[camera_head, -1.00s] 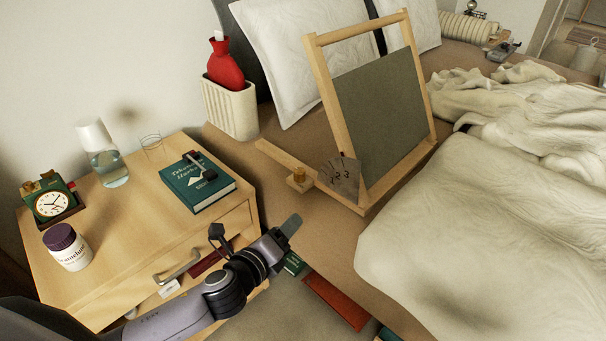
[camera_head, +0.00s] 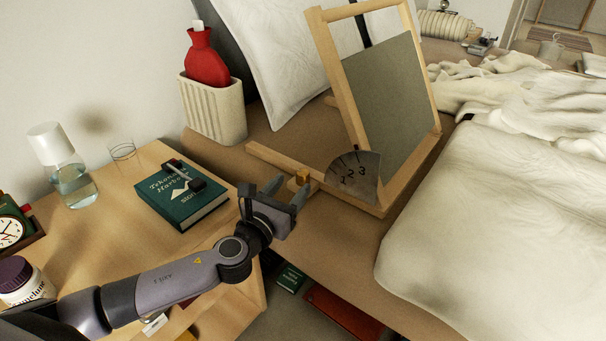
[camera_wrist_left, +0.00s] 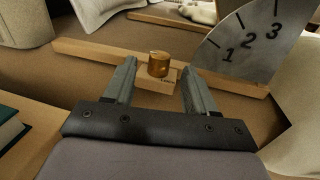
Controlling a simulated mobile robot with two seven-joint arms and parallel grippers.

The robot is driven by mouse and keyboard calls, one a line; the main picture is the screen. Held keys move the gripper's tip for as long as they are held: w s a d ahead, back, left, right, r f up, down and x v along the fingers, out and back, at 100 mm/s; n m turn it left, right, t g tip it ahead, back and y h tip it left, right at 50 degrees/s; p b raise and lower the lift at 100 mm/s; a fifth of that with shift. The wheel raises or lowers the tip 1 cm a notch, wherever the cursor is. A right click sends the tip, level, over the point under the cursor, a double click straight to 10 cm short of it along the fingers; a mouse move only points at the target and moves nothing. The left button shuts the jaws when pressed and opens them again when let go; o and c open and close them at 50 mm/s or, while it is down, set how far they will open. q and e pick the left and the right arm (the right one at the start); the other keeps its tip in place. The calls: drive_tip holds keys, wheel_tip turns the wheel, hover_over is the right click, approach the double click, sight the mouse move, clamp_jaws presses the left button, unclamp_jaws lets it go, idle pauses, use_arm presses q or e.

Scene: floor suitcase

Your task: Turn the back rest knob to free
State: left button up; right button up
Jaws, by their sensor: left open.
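The back rest (camera_head: 327,75) is a wooden frame with a grey panel, standing tilted on the bed. Its knob (camera_head: 303,176) is a small brass cylinder on a wooden block by the base rail, beside a grey dial plate (camera_head: 356,174) marked with numbers. In the left wrist view the knob (camera_wrist_left: 158,64) shows between and just beyond the fingertips. My left gripper (camera_head: 287,189) is open, with its fingers on either side of the knob's line; I cannot tell whether they touch it. My right gripper is not in view.
A nightstand (camera_head: 110,210) at the left holds a teal book (camera_head: 182,196), a carafe (camera_head: 72,180), a clock and a jar. A ribbed white holder (camera_head: 213,112) with a red hot-water bottle (camera_head: 205,60) stands behind the knob. White bedding (camera_head: 500,210) lies to the right.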

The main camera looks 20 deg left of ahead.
sight(300, 176)
use_arm(q)
drive_tip(key=shift+w+d+b, duration=0.2)
drive_tip(key=shift+w+b, duration=0.1)
drive_tip(key=shift+w, duration=0.75)
drive_tip(key=shift+w+d+b, duration=0.15)
drive_tip(key=shift+w+b, duration=0.1)
drive_tip(key=shift+w, duration=0.85)
drive_tip(key=shift+w+d+b, duration=0.2)
drive_tip(key=shift+w+b, duration=0.1)
drive_tip(key=shift+w, duration=0.75)
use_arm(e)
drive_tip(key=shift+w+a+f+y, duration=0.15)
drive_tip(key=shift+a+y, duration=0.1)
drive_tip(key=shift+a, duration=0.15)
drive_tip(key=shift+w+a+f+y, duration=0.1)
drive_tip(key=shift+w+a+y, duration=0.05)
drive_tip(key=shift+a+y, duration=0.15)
use_arm(q)
drive_tip(key=c, duration=0.9)
drive_tip(key=shift+c, duration=0.2)
